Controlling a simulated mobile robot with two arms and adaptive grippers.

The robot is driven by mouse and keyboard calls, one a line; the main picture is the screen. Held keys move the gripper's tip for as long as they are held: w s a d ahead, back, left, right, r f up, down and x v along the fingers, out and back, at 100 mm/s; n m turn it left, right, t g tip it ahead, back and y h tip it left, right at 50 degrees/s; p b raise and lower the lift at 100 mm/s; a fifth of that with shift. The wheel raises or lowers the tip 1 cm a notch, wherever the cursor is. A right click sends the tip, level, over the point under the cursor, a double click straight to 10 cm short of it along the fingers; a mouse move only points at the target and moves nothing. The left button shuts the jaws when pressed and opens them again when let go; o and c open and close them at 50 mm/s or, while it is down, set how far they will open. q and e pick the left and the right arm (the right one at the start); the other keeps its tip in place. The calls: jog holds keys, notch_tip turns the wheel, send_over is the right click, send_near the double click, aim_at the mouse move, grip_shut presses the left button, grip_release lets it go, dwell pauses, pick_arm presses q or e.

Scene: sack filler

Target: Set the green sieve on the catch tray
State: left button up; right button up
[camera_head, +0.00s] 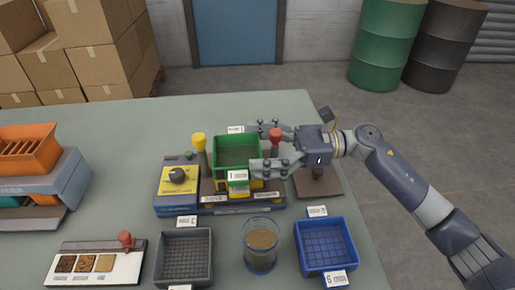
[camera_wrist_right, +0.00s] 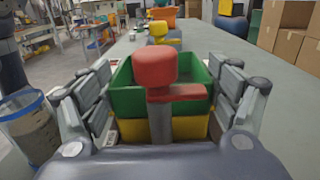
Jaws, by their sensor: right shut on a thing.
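The green sieve (camera_head: 235,154) is an open green box at the shaker machine (camera_head: 174,181) in the middle of the table. My right gripper (camera_head: 256,146) reaches in from the right and is shut on the sieve, with fingers along two opposite sides. In the right wrist view the green sieve (camera_wrist_right: 127,101) is right above a yellow tray (camera_wrist_right: 190,128), apparently the catch tray. I see no clear gap between them, but the fingers and a red-knobbed post (camera_wrist_right: 155,68) hide part of the join. My left gripper is not in view.
A yellow-knobbed post (camera_head: 199,142) and a red-knobbed post (camera_head: 275,136) flank the sieve. In front stand a grey tray (camera_head: 185,233), a glass of grain (camera_head: 261,240) and a blue tray (camera_head: 325,223). An orange rack (camera_head: 27,150) is at the left. The table behind the machine is clear.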

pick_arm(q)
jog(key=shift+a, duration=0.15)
pick_arm(e)
jog(key=o, duration=1)
jog(key=shift+o, duration=0.2)
jog(key=shift+r+p, duration=1)
jog(key=shift+r, duration=1.35)
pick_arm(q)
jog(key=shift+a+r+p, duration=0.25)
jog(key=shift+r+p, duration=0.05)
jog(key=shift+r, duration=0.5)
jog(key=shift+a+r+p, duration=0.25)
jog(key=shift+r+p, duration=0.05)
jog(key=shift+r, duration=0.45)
pick_arm(e)
jog(key=shift+r, duration=1.7)
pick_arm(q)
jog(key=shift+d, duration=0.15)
